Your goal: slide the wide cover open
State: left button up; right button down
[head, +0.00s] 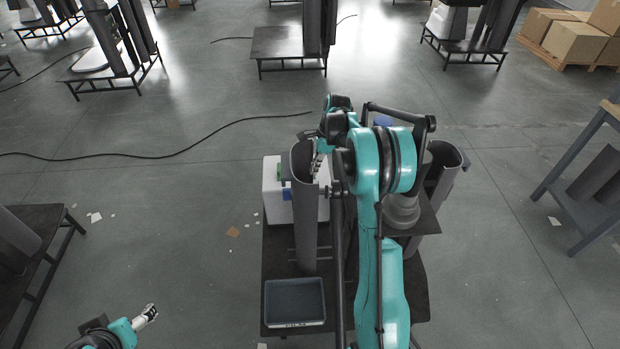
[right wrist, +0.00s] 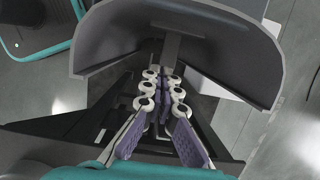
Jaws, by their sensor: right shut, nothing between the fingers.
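The tall grey curved cover (head: 304,225) stands upright on the left of the dark platform in the head view. In the right wrist view a wide grey curved shell (right wrist: 110,45) arches across the top, with a dark upright strip (right wrist: 172,48) at its middle. My right gripper (head: 318,160) is at the cover's upper end in the head view. Its fingers (right wrist: 163,85) are shut and empty, with their tips close to the strip; I cannot tell whether they touch. My left gripper (head: 149,312) is low at the left, away from the cover; its jaw gap is too small to judge.
A dark tray (head: 294,318) lies on the near part of the platform (head: 280,265). A white box (head: 271,190) stands behind the cover's left side. Another grey curved cover (head: 447,170) stands to the right of my right arm. Open floor lies left.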

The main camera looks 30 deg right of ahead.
jog(key=w+d+f, duration=0.1)
jog(key=d+f, duration=0.3)
jog(key=d, duration=0.3)
jog(key=s+b+x, duration=0.1)
jog(key=b+x, duration=0.2)
jog(key=x, duration=0.6)
jog(key=shift+w+a+f, duration=0.25)
jog(key=shift+w+a, duration=0.1)
jog(key=shift+w, duration=0.05)
jog(key=shift+a, duration=0.15)
jog(key=shift+w+a+b, duration=0.3)
jog(key=shift+a, duration=0.1)
